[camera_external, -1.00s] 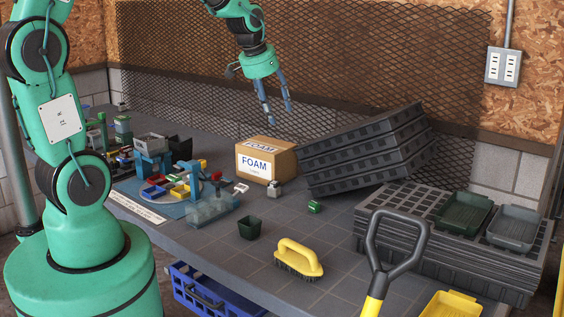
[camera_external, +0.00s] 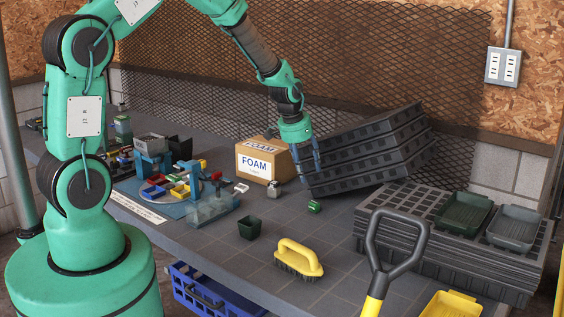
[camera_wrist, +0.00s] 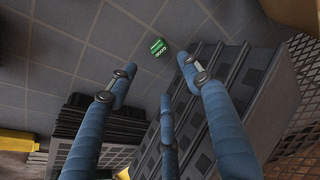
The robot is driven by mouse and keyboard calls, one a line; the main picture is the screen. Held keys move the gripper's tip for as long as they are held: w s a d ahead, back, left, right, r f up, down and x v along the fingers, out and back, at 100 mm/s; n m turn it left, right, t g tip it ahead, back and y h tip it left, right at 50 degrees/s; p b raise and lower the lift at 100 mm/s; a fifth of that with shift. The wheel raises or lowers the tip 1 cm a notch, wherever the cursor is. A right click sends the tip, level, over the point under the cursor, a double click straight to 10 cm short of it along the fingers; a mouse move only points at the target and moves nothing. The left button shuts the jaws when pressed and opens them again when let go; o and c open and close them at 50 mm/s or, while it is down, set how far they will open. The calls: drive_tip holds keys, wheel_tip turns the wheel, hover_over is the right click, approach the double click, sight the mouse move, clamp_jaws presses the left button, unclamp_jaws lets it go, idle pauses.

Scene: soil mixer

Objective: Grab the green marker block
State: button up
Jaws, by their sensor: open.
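The green marker block (camera_external: 314,207) is a small green piece with pale markings, lying on the grey tiled table in front of the stacked black trays. In the wrist view the green block (camera_wrist: 158,47) lies beyond the fingertips, between the left and right fingers. My gripper (camera_external: 309,175) hangs above and slightly behind the block, fingers pointing down, beside the tray stack. The wrist view shows its blue fingers (camera_wrist: 156,75) spread apart with nothing between them. The block is fully visible and not touched.
The leaning black trays (camera_external: 365,150) stand close to the right of my gripper. A FOAM box (camera_external: 254,163) and a small grey weight (camera_external: 273,189) are to its left. A dark pot (camera_external: 249,228) and a yellow brush (camera_external: 298,259) lie nearer. Table around the block is clear in front.

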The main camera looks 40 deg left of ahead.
drive_tip(key=b, duration=0.2)
hover_over(314, 202)
drive_tip(key=s, duration=0.2)
drive_tip(key=shift+a+f, duration=0.1)
drive_tip(key=shift+f, duration=3.95)
drive_tip(key=shift+b+x, duration=0.7)
drive_tip(key=shift+x, duration=1.9)
drive_tip(key=shift+c, duration=0.5)
drive_tip(key=c, duration=0.9)
